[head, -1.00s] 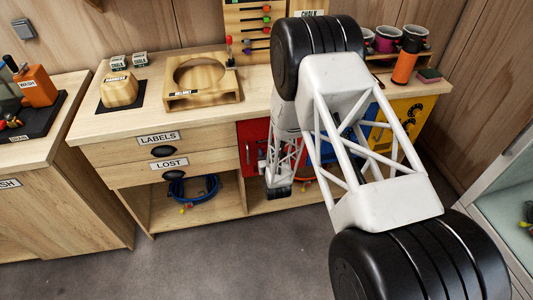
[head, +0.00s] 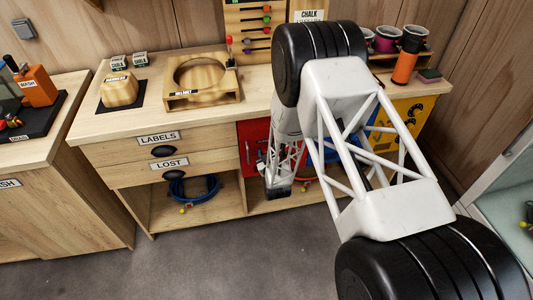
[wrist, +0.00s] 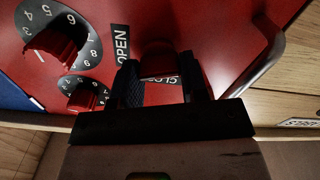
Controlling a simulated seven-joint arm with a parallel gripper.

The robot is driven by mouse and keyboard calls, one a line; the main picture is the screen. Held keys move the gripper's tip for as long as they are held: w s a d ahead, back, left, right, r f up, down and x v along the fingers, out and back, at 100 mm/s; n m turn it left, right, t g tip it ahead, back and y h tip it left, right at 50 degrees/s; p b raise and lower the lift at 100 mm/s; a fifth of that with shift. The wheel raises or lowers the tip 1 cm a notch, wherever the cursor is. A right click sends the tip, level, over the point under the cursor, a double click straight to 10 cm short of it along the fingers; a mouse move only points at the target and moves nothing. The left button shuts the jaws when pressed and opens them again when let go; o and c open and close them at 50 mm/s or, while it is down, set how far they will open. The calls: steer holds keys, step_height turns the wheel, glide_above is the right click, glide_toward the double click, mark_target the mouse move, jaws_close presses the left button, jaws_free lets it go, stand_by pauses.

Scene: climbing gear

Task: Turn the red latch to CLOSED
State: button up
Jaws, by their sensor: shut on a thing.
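The red latch (wrist: 158,54) shows in the wrist view between the fingers of my gripper (wrist: 160,72), which is shut on it. Its lower part and exact angle are hidden by the fingers. An OPEN label (wrist: 121,44) stands on its left. A CLOSED label (wrist: 160,79) shows partly between the fingers, below the latch. In the head view the red panel (head: 251,150) is under the counter, and my arm covers the latch.
Two red knobs on numbered dials, an upper one (wrist: 58,46) and a lower one (wrist: 82,98), sit left of my gripper. A metal bar handle (wrist: 262,62) is close on the right. A wooden drawer front (wrist: 285,105) lies beyond it.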

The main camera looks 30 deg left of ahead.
steer(key=n, duration=1.4)
steer(key=shift+s+a+f, duration=0.1)
steer(key=shift+s+f, duration=0.05)
steer(key=shift+f, duration=0.05)
stand_by(0.3)
steer(key=o, duration=0.9)
steer(key=shift+v, duration=3.9)
steer(key=shift+r, duration=0.1)
